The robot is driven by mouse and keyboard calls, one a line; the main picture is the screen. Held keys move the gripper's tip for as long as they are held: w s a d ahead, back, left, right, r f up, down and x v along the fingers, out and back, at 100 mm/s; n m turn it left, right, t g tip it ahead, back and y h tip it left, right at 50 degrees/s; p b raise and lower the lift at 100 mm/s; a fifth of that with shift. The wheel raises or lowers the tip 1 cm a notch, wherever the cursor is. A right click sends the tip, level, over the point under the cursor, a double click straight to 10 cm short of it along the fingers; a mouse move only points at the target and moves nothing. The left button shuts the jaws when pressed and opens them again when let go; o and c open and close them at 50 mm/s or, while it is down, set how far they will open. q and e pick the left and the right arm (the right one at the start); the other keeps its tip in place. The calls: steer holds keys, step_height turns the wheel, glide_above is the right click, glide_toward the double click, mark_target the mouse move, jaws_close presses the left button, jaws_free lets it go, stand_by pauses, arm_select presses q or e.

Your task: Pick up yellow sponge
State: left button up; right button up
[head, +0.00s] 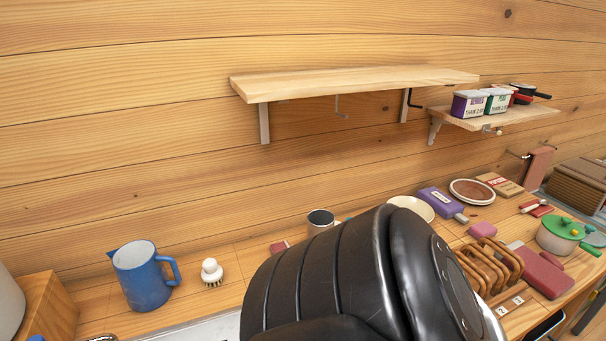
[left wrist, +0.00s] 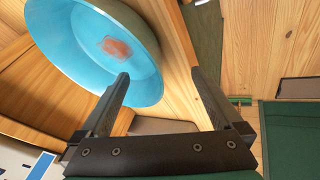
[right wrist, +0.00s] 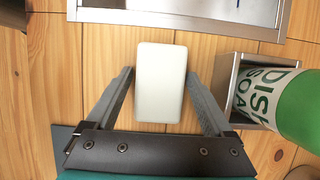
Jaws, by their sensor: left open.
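No plainly yellow sponge shows in any view. In the right wrist view a pale, off-white rounded block (right wrist: 160,84) lies over the wooden counter, between the two fingers of my right gripper (right wrist: 160,72). It is sponge-shaped, but its colour is not clearly yellow. The fingertips are close to its sides; I cannot tell whether they touch it. My left gripper (left wrist: 160,72) is open and empty, with a blue bowl (left wrist: 75,45) beyond its left finger. Neither gripper shows in the head view, where a black arm link of mine hides the middle of the counter.
A metal-edged basin (right wrist: 180,14) lies beyond the block, and a green-and-white dish soap bottle (right wrist: 295,105) stands to its right in a metal holder. In the head view a blue pitcher (head: 142,277) and a scrub brush (head: 211,272) stand left; shelves (head: 345,80) hang above.

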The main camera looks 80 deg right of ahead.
steer(key=c, duration=1.2)
steer(key=shift+r, duration=0.5)
step_height(320, 180, up, 3)
steer(key=shift+s+d+r, duration=0.1)
steer(key=s+d, duration=0.3)
steer(key=s, duration=0.1)
steer(key=s+d, duration=0.4)
steer(key=s, duration=0.1)
steer(key=s+d, duration=0.3)
steer(key=s, duration=0.2)
steer(key=shift+s+d, duration=0.2)
